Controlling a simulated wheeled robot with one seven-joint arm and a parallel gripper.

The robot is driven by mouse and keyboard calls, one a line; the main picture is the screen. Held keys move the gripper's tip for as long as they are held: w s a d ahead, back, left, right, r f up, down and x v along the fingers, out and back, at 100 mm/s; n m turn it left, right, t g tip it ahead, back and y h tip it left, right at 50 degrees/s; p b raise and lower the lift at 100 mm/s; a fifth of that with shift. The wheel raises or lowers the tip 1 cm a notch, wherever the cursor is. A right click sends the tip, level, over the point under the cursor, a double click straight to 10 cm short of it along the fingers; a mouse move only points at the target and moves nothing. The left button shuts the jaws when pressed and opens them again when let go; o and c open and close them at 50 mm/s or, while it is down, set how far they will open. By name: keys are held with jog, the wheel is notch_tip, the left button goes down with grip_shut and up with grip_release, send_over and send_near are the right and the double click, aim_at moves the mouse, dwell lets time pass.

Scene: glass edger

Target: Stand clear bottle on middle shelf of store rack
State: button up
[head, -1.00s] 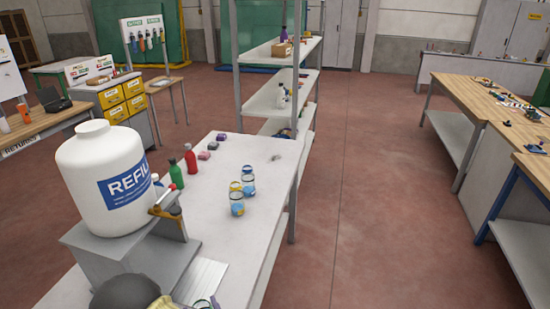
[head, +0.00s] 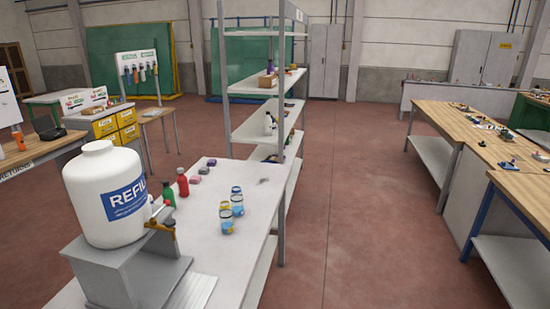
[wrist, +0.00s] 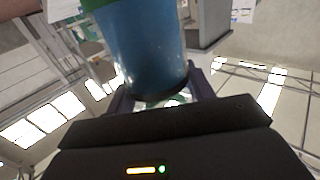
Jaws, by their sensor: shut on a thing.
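My gripper (wrist: 163,98) shows only in the wrist view. Its dark fingers are shut on a clear bottle (wrist: 145,45) that looks filled with blue liquid. The bottle's upper part runs out of the picture, with some green at the top left. My gripper and the held bottle are out of the head view. The store rack (head: 282,70) is a tall grey frame with several white shelves, beyond the bench. One shelf (head: 275,87) carries a brown box and a purple bottle. The shelf below it (head: 250,133) carries a white bottle near its right part.
A white bench (head: 205,245) stands in front of the rack. Open floor (head: 350,200) lies right of the bench and rack.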

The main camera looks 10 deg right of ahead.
jog(key=w+d+f+m+h, duration=0.1)
jog(key=w+d+f+h, duration=0.1)
jog(key=d, duration=0.6)
jog(key=w+d+f+m+h, duration=0.1)
jog(key=w+d+f+h, duration=0.1)
jog(key=w+d+f, duration=0.3)
jog(key=w+d+f+m+t+h, duration=0.1)
jog(key=w+d+f+m+h, duration=0.1)
jog(key=w+d, duration=0.5)
jog(key=d+f, duration=0.1)
jog(key=d, duration=0.4)
jog(key=shift+d+f, duration=0.25)
jog(key=shift+s, duration=0.1)
jog(key=shift+r, duration=0.2)
